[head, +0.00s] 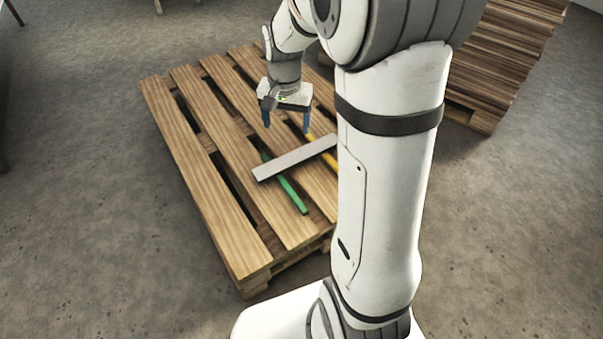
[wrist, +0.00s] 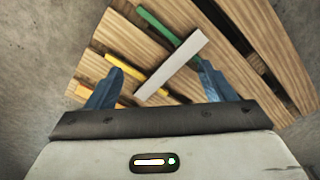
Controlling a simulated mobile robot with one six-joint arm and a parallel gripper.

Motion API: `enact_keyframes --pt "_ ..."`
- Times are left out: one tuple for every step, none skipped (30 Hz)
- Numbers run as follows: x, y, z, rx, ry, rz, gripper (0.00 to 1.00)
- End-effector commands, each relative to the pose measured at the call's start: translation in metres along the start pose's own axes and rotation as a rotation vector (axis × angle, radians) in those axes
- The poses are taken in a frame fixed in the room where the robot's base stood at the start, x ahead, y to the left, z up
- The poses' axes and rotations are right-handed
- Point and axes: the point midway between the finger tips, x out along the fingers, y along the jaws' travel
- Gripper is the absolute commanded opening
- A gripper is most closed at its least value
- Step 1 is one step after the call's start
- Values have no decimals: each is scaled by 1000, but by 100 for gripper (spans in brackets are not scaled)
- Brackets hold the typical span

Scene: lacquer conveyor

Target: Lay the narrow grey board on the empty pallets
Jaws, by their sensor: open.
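The narrow grey board (head: 295,158) lies on the wooden pallets (head: 168,120), across a green strip (head: 291,196) and a yellow strip (head: 327,160). My gripper (head: 287,124) is open and empty above the pallets, behind the board in the head view. In the wrist view my gripper's blue fingers (wrist: 161,82) are spread, with the board's near end between them.
A tall stack of brown boards (head: 503,50) rests on another pallet (head: 468,116) at the upper right. Bare concrete floor (head: 75,190) lies left of the pallets. An orange piece (wrist: 86,92) shows near the left finger in the wrist view.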

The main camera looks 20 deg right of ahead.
Motion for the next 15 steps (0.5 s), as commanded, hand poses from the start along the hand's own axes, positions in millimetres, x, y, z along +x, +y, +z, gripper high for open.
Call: enact_keyframes --pt "-14 6 23 -65 10 -6 76" --pt "-19 10 35 -106 12 -7 76" --pt "-25 16 52 -160 15 -9 76" --pt "-29 20 64 -201 18 -11 76" --pt "-33 25 77 -240 21 -12 76" --pt "-36 31 92 -292 24 -13 76" --pt "-39 35 104 -329 26 -14 76" --pt "-40 40 115 -364 28 -15 76" --pt "-42 46 128 -408 31 -16 76" --pt "-42 50 137 -438 33 -16 76" --pt "-42 53 144 -465 35 -17 76" --pt "-42 57 154 -498 37 -18 76" --pt "-42 60 160 -518 37 -18 76" --pt "-42 62 164 -535 39 -18 76" --pt "-41 69 167 -553 40 -18 76"
